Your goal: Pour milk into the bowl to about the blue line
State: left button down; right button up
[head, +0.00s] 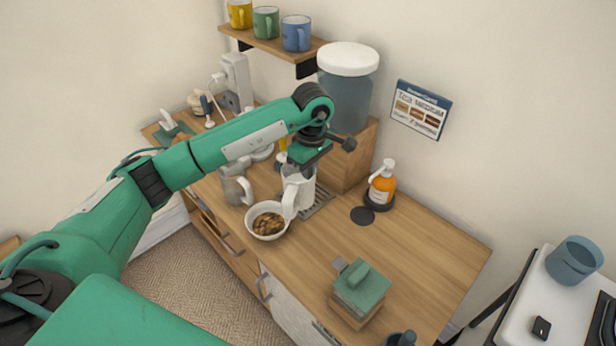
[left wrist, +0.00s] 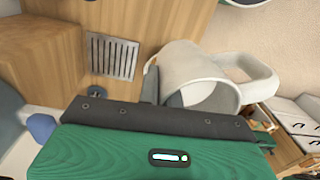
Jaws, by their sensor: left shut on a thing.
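A white jug (head: 304,188) with a large handle is held just above the counter, behind and right of the bowl. It also shows in the left wrist view (left wrist: 190,66), with part of its mouth visible; I cannot make out milk inside. My left gripper (head: 298,168) is shut on the jug near its top. The white bowl (head: 252,231) stands on the counter with brown pieces in it, close to the jug's handle. No milk stream shows, and I cannot make out a blue line in the bowl. My right gripper is not in view.
A grey jug (head: 233,186) stands left of the held jug. A metal drip grate (head: 319,198) lies behind it, near a large dispenser (head: 346,95). An orange pump bottle (head: 382,186) and a green-lidded box (head: 359,288) stand to the right. The counter (head: 425,250) is partly clear there.

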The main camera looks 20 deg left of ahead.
pick_arm(q)
jog(key=a+f+n+p, duration=0.4)
jog(key=a+n+p, duration=0.2)
jog(key=n, duration=0.7)
jog(key=w+a+f+n+t+p, duration=0.1)
jog(key=a+f+n+p, duration=0.3)
jog(key=n, duration=1)
jog(key=a+p, duration=0.3)
jog(key=shift+a+f+h, duration=0.3)
jog(key=shift+a+h, duration=0.05)
jog(key=shift+h, duration=0.05)
jog(key=shift+f, duration=0.1)
notch_tip(320, 180, down, 5)
jog(key=b, duration=0.4)
